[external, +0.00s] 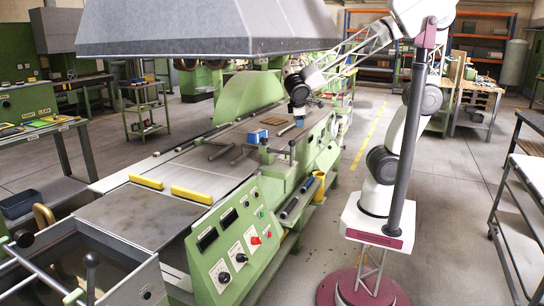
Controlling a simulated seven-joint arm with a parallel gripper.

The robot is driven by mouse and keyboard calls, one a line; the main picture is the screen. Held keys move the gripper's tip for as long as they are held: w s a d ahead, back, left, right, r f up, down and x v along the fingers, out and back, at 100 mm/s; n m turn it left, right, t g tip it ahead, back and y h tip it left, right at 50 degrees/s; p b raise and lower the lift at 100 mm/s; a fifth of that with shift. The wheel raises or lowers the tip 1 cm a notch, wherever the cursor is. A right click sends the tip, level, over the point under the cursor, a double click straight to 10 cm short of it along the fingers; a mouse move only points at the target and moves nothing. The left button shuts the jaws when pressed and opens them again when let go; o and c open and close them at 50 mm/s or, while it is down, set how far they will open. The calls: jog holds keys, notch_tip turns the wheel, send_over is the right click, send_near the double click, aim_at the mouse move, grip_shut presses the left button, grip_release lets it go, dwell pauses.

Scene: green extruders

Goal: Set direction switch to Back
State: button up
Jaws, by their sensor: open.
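The green control panel (215,257) is on the front side of the long green machine, in the lower middle of the external view. It has black displays, a red knob (255,240), a black knob (241,258) and a lower black knob (224,277). The labels are too small to read, so I cannot tell which one is the direction switch or how it is set. My gripper (299,121) is open, pointing down over the machine's far part, well behind and above the panel. It is small in view and appears to hold nothing.
Yellow bars (192,194), a blue block (253,137) and dark rods (221,151) lie on the machine bed. A grey hood (205,28) hangs above it. A metal trough (95,275) stands at the front left. The floor right of the panel is partly clear.

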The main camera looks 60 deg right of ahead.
jog(key=w+a+f+n+t, duration=0.3)
jog(key=w+a, duration=0.2)
jog(key=a, duration=0.2)
jog(key=w+a+f+n+t+h, duration=0.1)
jog(key=w+a+f+n+t, duration=0.2)
jog(key=w+a, duration=0.3)
jog(key=w+a+f+n+t+h, duration=0.1)
jog(key=w+a+f+n+t, duration=0.3)
jog(key=a, duration=0.6)
jog(key=shift+w+a+t, duration=0.25)
jog(key=shift+w+t, duration=0.45)
jog(key=shift+w, duration=0.3)
jog(key=s+a+f+n+h, duration=0.1)
jog(key=s+a+f+n, duration=0.1)
jog(key=s+a+n, duration=0.3)
jog(key=s+a+f+n, duration=0.1)
jog(key=s+a+f, duration=0.1)
jog(key=s+a, duration=0.35)
jog(key=n+t+y, duration=0.5)
jog(key=n+y, duration=0.4)
jog(key=n, duration=0.4)
send_near(247, 260)
jog(key=w, duration=0.2)
jog(key=shift+w+f, duration=0.2)
jog(key=shift+w, duration=0.1)
jog(key=shift+w, duration=0.1)
jog(key=shift+w, duration=3.8)
